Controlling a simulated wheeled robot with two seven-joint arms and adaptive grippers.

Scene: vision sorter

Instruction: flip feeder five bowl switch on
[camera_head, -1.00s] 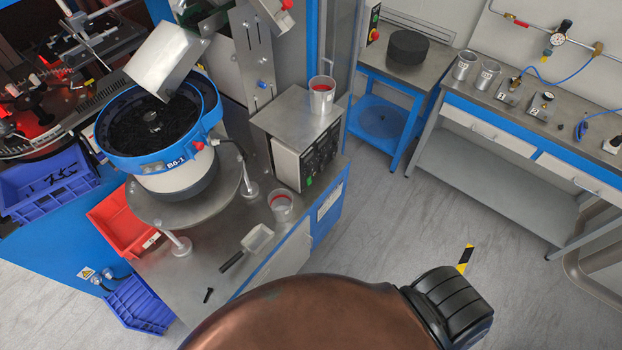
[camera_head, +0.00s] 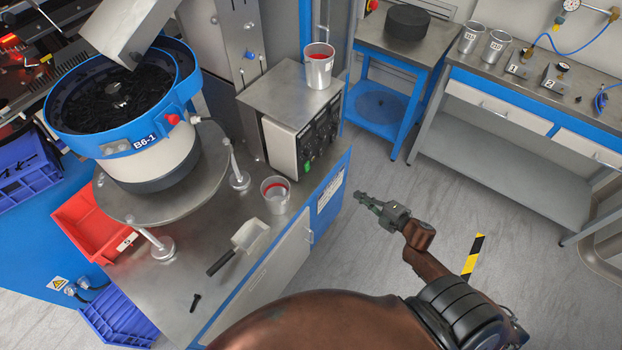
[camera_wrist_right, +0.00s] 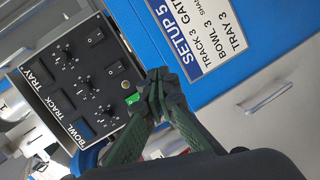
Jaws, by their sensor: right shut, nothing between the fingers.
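The control box (camera_head: 284,149) stands on the steel cabinet, its dark panel facing right. In the right wrist view the panel (camera_wrist_right: 72,88) shows rows of knobs and switches labelled TRAY, TRACK and BOWL. A green rocker switch (camera_wrist_right: 132,98) lies at the end of the BOWL row; the other rows' switches look black. Whether the green one is on or off I cannot tell. My right gripper (camera_head: 362,197) is shut and empty, to the right of the cabinet. In the wrist view its tips (camera_wrist_right: 160,80) appear close to the green switch; contact is unclear. My left gripper is not in view.
A cup (camera_head: 319,68) stands on the box and another cup (camera_head: 275,194) on the cabinet top. A scoop (camera_head: 242,244) and a black bolt (camera_head: 195,302) lie there. The bowl feeder (camera_head: 150,160) is at left. A SETUP 5 label (camera_wrist_right: 198,40) is beside the panel.

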